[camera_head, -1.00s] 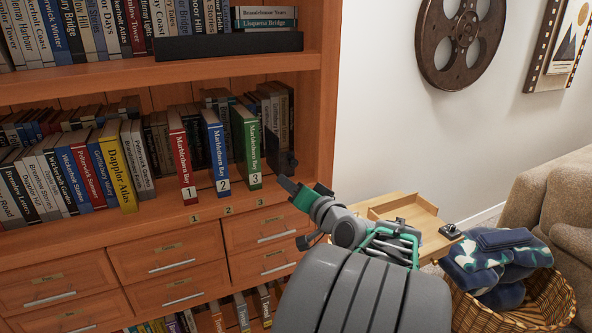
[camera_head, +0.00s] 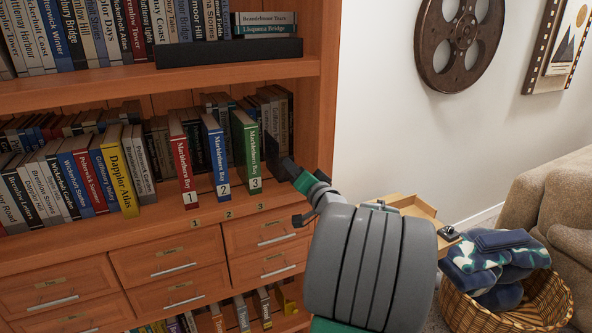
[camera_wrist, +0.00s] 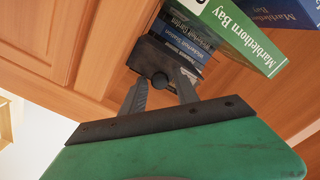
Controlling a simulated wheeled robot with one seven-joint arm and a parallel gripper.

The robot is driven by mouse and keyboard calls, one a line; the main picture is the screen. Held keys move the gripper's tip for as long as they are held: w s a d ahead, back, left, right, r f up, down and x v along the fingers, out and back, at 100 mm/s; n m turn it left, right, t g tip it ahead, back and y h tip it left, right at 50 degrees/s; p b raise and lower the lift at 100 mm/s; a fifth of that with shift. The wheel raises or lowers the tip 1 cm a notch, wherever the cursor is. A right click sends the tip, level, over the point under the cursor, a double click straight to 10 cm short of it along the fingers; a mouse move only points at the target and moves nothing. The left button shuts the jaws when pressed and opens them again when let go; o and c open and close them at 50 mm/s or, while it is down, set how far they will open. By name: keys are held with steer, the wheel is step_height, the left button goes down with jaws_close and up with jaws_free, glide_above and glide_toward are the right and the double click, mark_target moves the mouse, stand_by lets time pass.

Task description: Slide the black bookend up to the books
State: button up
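The black bookend (camera_head: 271,147) stands on the middle shelf, just right of the green Marblethorn Bay book 3 (camera_head: 246,150). Blue book 2 (camera_head: 216,155) and red book 1 (camera_head: 182,158) stand further left. My gripper (camera_head: 287,167) is at the bookend's right and partly covers it. In the wrist view, the bookend (camera_wrist: 148,58) has a round knob that shows between the two fingers of my gripper (camera_wrist: 160,84). The fingers are apart, with a gap on each side of the knob. The green book (camera_wrist: 238,38) is beside the bookend; whether they touch is unclear.
The bookcase's right side panel (camera_head: 323,120) rises close to my gripper. More books (camera_head: 280,110) stand behind the bookend. Number tags (camera_head: 228,211) mark the shelf edge above several drawers. A wooden tray (camera_head: 415,208) and a basket of blankets (camera_head: 510,300) are at the lower right.

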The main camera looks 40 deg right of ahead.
jaws_close()
stand_by(1.1)
